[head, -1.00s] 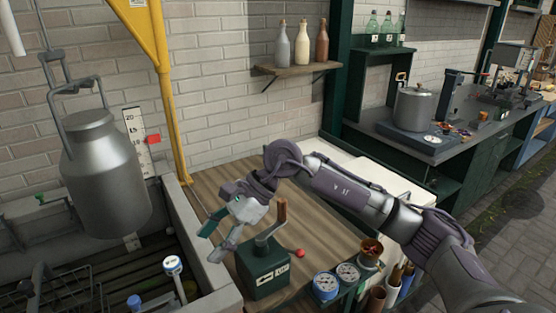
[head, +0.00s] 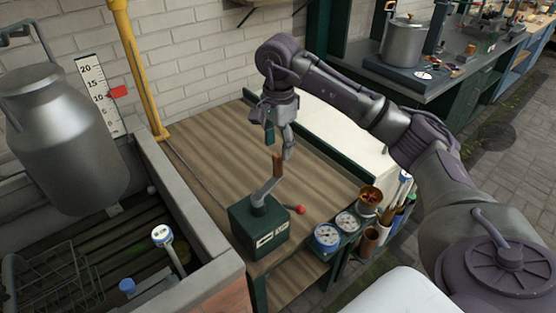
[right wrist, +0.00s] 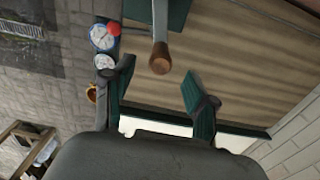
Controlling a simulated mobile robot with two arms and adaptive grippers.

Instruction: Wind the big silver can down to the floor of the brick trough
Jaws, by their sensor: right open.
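The big silver can (head: 66,140) hangs upright over the brick trough (head: 190,215) at the left of the head view. The winch (head: 260,225) is a dark green box on the wooden bench, with a grey crank and a brown wooden handle (head: 278,166) standing up. My right gripper (head: 279,150) is open and points down just above the handle. In the right wrist view the handle's end (right wrist: 161,60) shows between and a little beyond the two spread fingers (right wrist: 152,88), not gripped. My left gripper is not in view.
A scale with a red pointer (head: 117,92) stands behind the can. A red-knobbed lever (head: 299,210) sits beside the winch. Two dials (head: 327,237) and a rack of tools are at the bench's front. A wire basket (head: 50,285) lies in the trough.

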